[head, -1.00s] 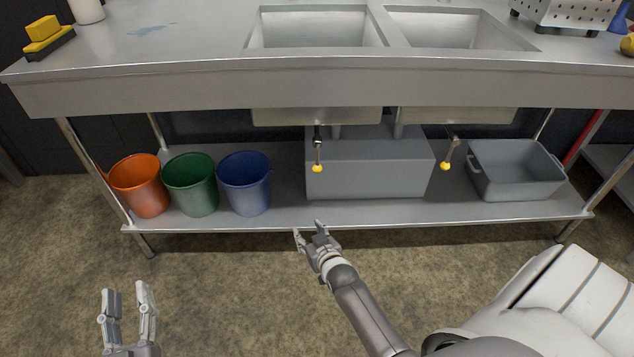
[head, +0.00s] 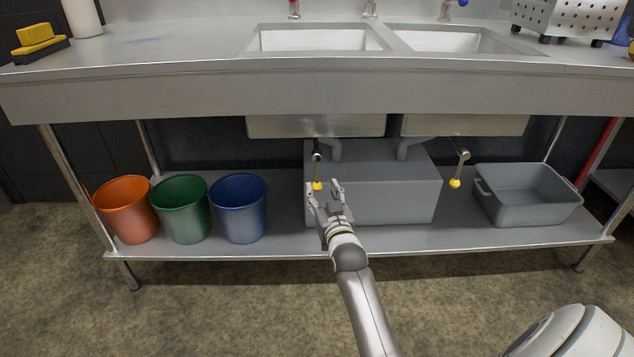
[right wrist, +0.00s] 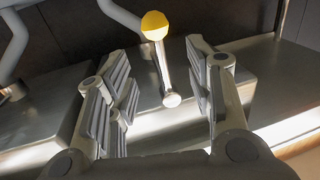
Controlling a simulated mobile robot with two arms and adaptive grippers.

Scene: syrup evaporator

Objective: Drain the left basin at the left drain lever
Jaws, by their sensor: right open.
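The left basin (head: 315,40) is set in the steel counter, and its underside shows below the counter front. The left drain lever (head: 318,172) hangs under it, a thin metal rod with a yellow ball at its lower end. My right gripper (head: 325,187) is open and empty, with its fingertips close to the yellow ball in the head view. In the right wrist view the lever's yellow ball (right wrist: 154,25) and rod show ahead, between the open fingers (right wrist: 160,85). I cannot tell whether they touch. My left gripper is out of the head view.
A second lever (head: 459,169) hangs under the right basin (head: 445,41). A grey box (head: 390,190) stands behind my right gripper on the lower shelf. Orange (head: 126,212), green (head: 182,212) and blue (head: 239,210) buckets are at left, a grey tub (head: 527,195) at right.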

